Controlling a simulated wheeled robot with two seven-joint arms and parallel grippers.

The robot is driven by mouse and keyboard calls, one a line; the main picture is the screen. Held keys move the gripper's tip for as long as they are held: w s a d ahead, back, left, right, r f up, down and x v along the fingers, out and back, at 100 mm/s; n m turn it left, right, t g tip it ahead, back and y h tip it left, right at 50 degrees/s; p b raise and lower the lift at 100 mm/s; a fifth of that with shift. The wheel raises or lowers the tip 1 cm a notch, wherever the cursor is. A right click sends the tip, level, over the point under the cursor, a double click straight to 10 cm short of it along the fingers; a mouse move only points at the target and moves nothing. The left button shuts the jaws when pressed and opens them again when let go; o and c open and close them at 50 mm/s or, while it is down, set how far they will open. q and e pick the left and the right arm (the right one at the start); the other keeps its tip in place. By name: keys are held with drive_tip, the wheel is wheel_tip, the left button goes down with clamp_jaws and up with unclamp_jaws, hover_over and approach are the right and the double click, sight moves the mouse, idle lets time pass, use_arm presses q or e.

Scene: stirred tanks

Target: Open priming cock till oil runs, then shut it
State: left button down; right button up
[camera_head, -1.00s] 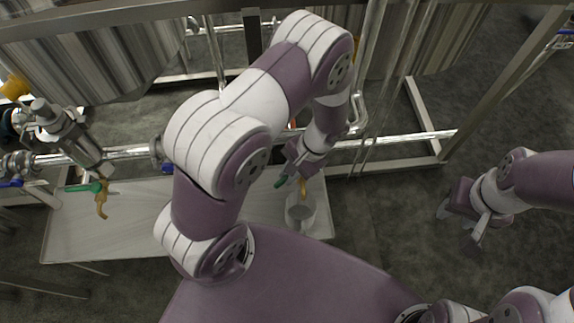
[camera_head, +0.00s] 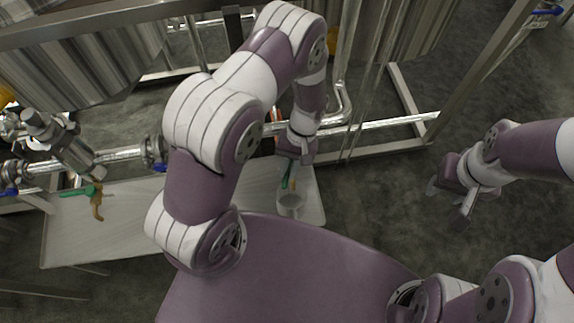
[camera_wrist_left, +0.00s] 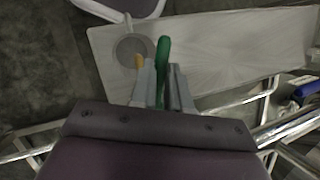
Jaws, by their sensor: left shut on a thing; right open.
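My left gripper (camera_head: 289,163) is shut on the green handle (camera_head: 286,177) of a priming cock at the pipe. In the left wrist view the green handle (camera_wrist_left: 163,58) stands out between my fingers (camera_wrist_left: 160,82). The cock's yellow-brown spout (camera_head: 294,184) shows beside the handle, and in the wrist view the spout (camera_wrist_left: 139,61) points over a grey round cup (camera_wrist_left: 130,47). The cup (camera_head: 291,205) stands below on the pale tray (camera_head: 150,230). The cock's body is hidden by my gripper. I cannot make out oil running. My right gripper (camera_head: 449,204) is open and empty, far to the right.
A second cock with a green handle (camera_head: 78,191) and a brass spout (camera_head: 97,208) hangs at the left. Shiny pipes (camera_head: 385,124), steel frame legs and tanks (camera_head: 75,60) crowd the back. The dark floor (camera_head: 370,200) at right is clear.

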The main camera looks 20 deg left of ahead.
use_arm(q)
drive_tip(key=shift+w, duration=0.1)
idle(0.3)
drive_tip(key=c, duration=1.1)
unclamp_jaws()
drive_tip(key=p+v, duration=0.2)
drive_tip(key=v, duration=1)
drive_tip(key=shift+w+r, duration=0.15)
drive_tip(key=shift+r, duration=0.2)
